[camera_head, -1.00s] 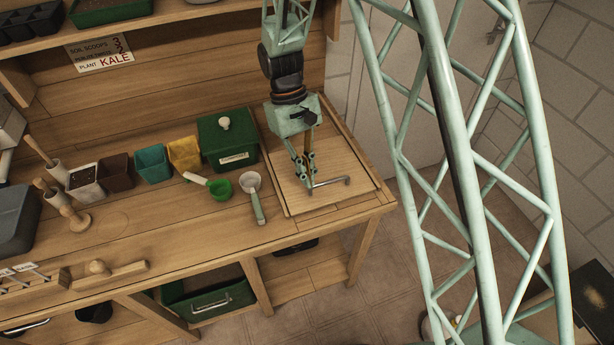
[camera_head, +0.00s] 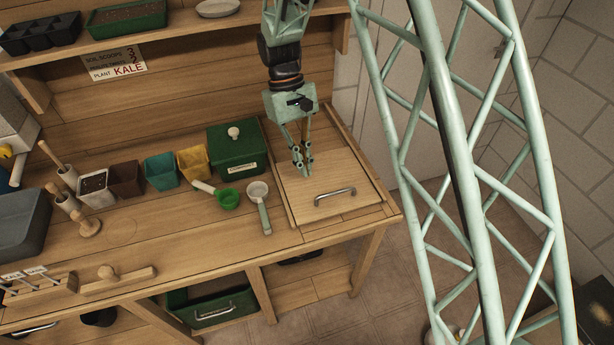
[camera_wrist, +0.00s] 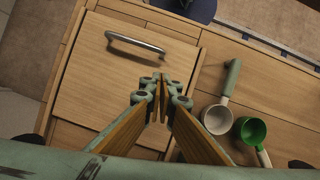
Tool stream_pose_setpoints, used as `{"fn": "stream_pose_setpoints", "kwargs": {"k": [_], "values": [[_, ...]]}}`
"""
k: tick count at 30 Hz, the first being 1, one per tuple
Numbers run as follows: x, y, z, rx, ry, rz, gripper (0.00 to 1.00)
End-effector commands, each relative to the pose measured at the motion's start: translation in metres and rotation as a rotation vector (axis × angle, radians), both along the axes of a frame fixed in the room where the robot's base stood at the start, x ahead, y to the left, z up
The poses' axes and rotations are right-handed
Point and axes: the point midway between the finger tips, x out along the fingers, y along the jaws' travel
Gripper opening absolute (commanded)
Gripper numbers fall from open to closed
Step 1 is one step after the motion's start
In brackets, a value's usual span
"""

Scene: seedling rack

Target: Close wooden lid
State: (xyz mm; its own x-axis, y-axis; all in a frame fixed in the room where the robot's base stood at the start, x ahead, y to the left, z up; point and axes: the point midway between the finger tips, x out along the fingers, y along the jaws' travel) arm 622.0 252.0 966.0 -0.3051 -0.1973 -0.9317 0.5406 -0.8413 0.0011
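The wooden lid (camera_head: 345,178) is a square pale board that lies flat, as far as I can tell, in the right end of the bench top. A metal bar handle (camera_head: 335,196) is near its front edge. The lid (camera_wrist: 110,75) and handle (camera_wrist: 135,44) also show in the wrist view. My gripper (camera_head: 303,173) points down over the left part of the lid, behind and left of the handle and clear of it. Its fingertips (camera_wrist: 163,85) are nearly together with nothing between them. Whether they touch the lid is unclear.
Left of the lid are a scoop with a pale bowl (camera_head: 258,190), a green scoop (camera_head: 228,199) and a green lidded box (camera_head: 236,155). Several coloured pots, including a yellow pot (camera_head: 194,163), line the back.

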Motion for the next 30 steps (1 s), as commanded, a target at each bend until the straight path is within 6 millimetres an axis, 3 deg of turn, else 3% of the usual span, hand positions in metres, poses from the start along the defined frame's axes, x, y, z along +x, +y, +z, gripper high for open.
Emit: {"fn": "stream_pose_setpoints", "kwargs": {"k": [6,12,30], "values": [[0.011,0.007,0.03,0.002,-0.003,0.0,0.0],[0.016,0.01,0.046,0.002,-0.003,0.0,0.0],[0.018,0.011,0.052,0.001,-0.002,0.0,0.0]]}}
